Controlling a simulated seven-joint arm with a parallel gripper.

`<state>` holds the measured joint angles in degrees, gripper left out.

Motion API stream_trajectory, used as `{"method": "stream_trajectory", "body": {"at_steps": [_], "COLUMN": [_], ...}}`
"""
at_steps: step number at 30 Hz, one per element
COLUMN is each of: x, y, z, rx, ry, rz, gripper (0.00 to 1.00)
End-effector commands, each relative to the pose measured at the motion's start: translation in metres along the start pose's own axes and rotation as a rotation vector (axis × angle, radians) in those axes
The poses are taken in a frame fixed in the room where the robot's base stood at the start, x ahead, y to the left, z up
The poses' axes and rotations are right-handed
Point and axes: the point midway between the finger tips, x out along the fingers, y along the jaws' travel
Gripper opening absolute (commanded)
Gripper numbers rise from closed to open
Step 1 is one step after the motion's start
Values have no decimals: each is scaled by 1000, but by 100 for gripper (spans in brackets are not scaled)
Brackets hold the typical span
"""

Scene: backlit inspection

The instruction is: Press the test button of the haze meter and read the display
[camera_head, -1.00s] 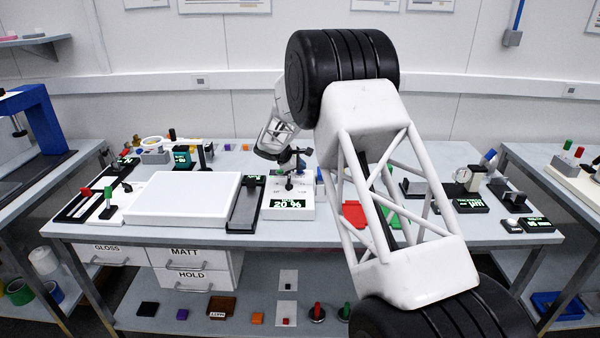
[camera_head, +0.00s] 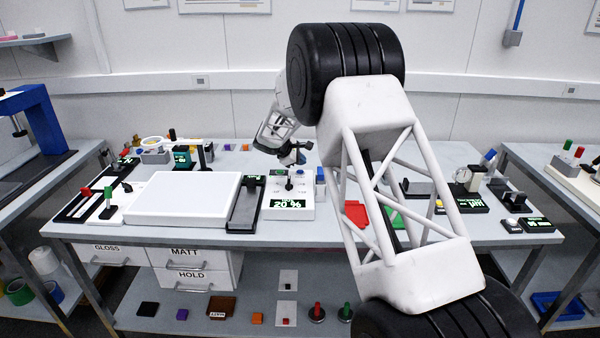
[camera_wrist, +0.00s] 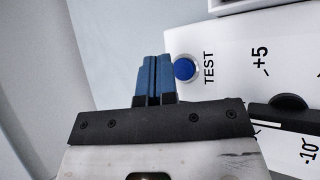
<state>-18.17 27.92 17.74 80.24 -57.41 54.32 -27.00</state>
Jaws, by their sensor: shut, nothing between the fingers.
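The haze meter (camera_head: 302,211) is a white box at the middle of the bench in the head view, with a lit green display (camera_head: 287,204) reading "20 %" and a black knob on its top. In the wrist view its white panel (camera_wrist: 225,75) shows a round blue button (camera_wrist: 184,69) with a pale ring, beside the word TEST. My gripper (camera_wrist: 151,58) is shut and empty; its blue fingertips are just left of the button in that view. I cannot tell their height above it. In the head view my gripper (camera_head: 299,158) is over the meter's rear part.
A black tray (camera_head: 246,204) and a large white panel (camera_head: 183,198) lie left of the meter. A red plate (camera_head: 355,213) and a green plate lie to its right, partly behind my arm. Small instruments (camera_head: 469,203) stand farther right. Drawers are below.

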Motion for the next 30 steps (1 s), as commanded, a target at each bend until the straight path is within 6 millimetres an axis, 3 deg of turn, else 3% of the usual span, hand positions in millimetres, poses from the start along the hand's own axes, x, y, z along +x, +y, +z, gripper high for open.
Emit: {"method": "stream_trajectory", "body": {"at_steps": [15,30], "x": [-25,-28], "y": [18,20], "z": [18,20], "rx": [0,0], "ry": [1,0], "rz": [1,0], "gripper": [0,0]}}
